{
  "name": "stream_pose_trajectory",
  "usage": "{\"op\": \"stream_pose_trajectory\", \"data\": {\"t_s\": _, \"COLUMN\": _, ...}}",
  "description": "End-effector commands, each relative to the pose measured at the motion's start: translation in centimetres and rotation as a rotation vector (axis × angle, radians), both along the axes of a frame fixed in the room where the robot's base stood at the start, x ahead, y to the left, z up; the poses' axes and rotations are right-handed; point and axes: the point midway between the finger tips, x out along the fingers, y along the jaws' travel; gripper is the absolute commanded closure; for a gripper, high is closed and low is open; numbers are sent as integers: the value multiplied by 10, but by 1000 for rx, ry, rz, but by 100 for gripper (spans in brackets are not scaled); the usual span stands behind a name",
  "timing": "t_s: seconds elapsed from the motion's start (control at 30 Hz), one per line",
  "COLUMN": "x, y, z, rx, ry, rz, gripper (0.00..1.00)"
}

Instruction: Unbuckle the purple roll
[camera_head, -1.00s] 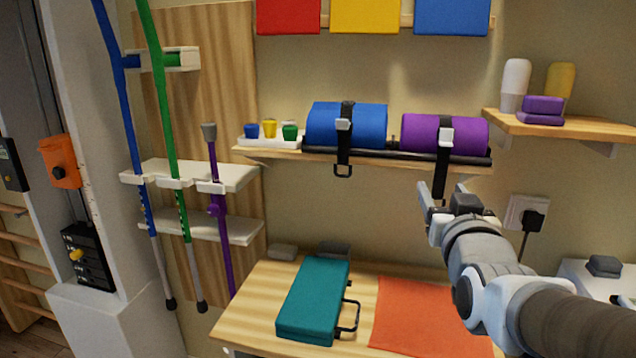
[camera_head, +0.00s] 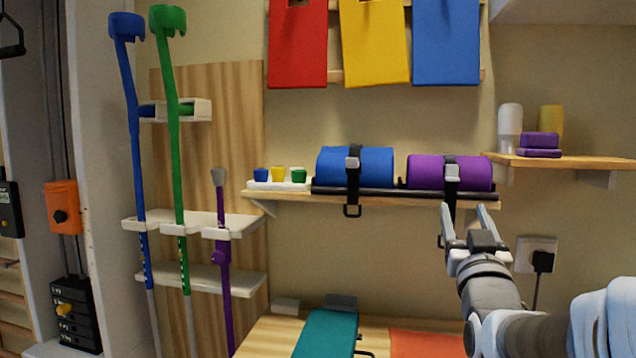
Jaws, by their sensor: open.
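The purple roll (camera_head: 428,172) lies on its side on the wall shelf, at the shelf's right end. A black strap (camera_head: 452,200) runs over its front, with a light grey buckle (camera_head: 452,173) on it. The strap's lower end hangs below the shelf and is partly hidden by my gripper. My gripper (camera_head: 467,212) is open and empty, its fingers pointing up, in front of and a little below the roll. I see no contact with the strap or buckle.
A blue roll (camera_head: 375,167) with its own strap lies left of the purple one, on a black tray (camera_head: 330,191). Small coloured cups (camera_head: 279,174) stand further left. A side shelf (camera_head: 590,162) with bottles and purple blocks is at right. The table below holds a teal case (camera_head: 326,334).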

Motion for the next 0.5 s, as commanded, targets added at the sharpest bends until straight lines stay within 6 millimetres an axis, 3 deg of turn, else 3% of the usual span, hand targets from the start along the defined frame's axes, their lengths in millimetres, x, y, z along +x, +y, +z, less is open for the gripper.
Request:
{"op": "stream_pose_trajectory", "data": {"t_s": 0.3, "x": 53, "y": -15, "z": 22, "rx": 0, "ry": -1, "rz": 0, "gripper": 38}}
{"op": "stream_pose_trajectory", "data": {"t_s": 0.5, "x": 78, "y": -22, "z": 33, "rx": 0, "ry": 1, "rz": 0, "gripper": 38}}
